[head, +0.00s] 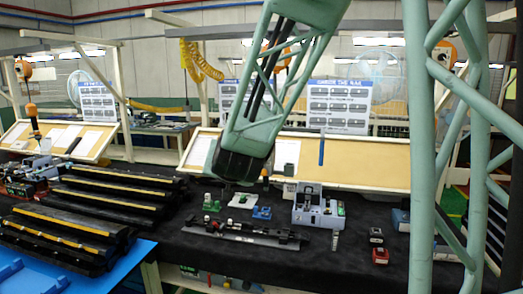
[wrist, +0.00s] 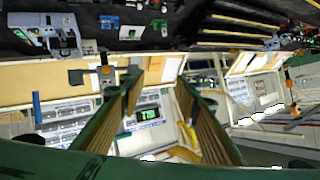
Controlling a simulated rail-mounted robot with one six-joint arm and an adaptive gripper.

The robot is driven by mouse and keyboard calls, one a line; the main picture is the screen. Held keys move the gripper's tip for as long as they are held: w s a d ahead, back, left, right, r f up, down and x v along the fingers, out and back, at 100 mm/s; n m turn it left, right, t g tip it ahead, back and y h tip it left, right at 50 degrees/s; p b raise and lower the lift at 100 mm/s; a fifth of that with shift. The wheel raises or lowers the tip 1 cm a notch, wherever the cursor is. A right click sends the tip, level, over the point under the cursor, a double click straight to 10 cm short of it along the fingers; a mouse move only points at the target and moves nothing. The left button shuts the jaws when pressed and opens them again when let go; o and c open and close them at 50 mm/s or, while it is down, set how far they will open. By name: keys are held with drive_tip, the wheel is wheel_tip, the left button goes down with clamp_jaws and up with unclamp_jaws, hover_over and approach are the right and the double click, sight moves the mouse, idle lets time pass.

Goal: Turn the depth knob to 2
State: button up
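A grey-blue bench machine (head: 315,208) stands on the black work surface right of centre in the head view. A pale device that looks like the same machine (wrist: 58,38) shows upside down at the upper left of the wrist view. The depth knob and its marks are too small to make out in either view. My gripper (wrist: 160,98) is open and empty in the wrist view, its two green fingers with tan pads well apart. It is away from the machine, with only background between the fingers. In the head view the gripper itself cannot be clearly made out.
A long black fixture (head: 245,233) lies in front of the machine. Black racks (head: 75,235) fill the left. A tan sloped board (head: 365,162) stands behind.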

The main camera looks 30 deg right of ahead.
drive_tip(key=w+d+f+m+h+p, duration=0.1)
drive_tip(key=w+d+m+h, duration=0.1)
drive_tip(key=w+d+h, duration=0.2)
drive_tip(key=w+d+m+t+h+p, duration=0.1)
drive_tip(key=w+d+h, duration=0.3)
drive_tip(key=d, duration=0.5)
drive_tip(key=shift+w+d+f+m+h+p, duration=0.15)
drive_tip(key=shift+d+f+m+h+p, duration=0.3)
drive_tip(key=shift+m+p, duration=0.3)
drive_tip(key=shift+r, duration=0.1)
drive_tip(key=shift+w, duration=0.15)
drive_tip(key=p+x, duration=0.2)
drive_tip(key=x, duration=1.1)
drive_tip(key=shift+w+d, duration=0.2)
drive_tip(key=shift+r, duration=0.1)
drive_tip(key=c, duration=0.8)
